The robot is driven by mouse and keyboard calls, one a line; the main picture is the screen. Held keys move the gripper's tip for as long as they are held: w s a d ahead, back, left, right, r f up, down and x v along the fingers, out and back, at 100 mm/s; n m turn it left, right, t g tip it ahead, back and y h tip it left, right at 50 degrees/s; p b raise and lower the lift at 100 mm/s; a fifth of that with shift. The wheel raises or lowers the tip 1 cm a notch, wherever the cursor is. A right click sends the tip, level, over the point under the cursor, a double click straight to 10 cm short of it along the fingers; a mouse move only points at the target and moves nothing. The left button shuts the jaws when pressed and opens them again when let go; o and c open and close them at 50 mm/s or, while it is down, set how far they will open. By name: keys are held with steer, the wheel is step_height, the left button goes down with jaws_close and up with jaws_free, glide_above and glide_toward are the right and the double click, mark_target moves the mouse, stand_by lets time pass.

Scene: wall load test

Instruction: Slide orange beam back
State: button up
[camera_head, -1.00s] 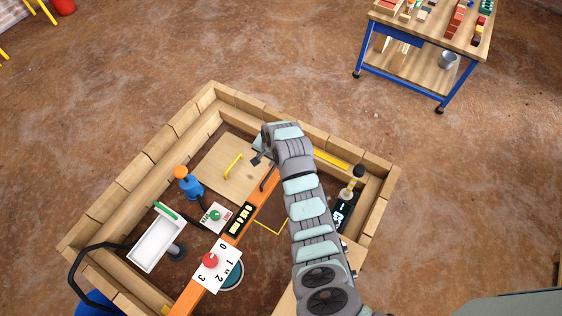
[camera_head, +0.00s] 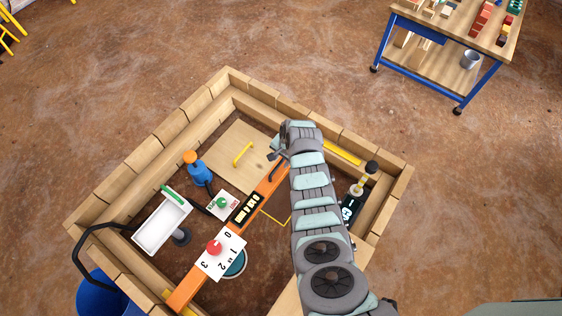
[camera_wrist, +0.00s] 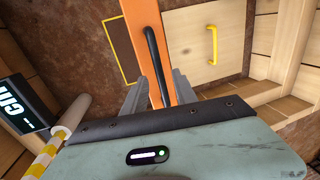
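The orange beam (camera_head: 187,290) lies diagonally across the wooden-walled box in the head view, with a black bar handle (camera_head: 276,166) near its far end. In the wrist view, the beam (camera_wrist: 141,14) runs up the picture and the handle (camera_wrist: 153,45) stands on it. My gripper (camera_head: 277,156) is at the beam's far end. In the wrist view, my gripper (camera_wrist: 159,82) is open, with one finger on each side of the handle. Whether a finger touches it is unclear.
A wooden panel with a yellow handle (camera_head: 243,154) lies beside the beam. A red knob (camera_head: 214,247) on a numbered plate, a white tray (camera_head: 161,226), a blue cylinder (camera_head: 200,174) and a green button (camera_head: 222,202) are nearby. Wooden walls (camera_head: 150,144) enclose them.

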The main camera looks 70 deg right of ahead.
steer(key=shift+w+f, duration=0.2)
steer(key=shift+f, duration=0.65)
steer(key=shift+c, duration=0.3)
jaws_close()
stand_by(0.7)
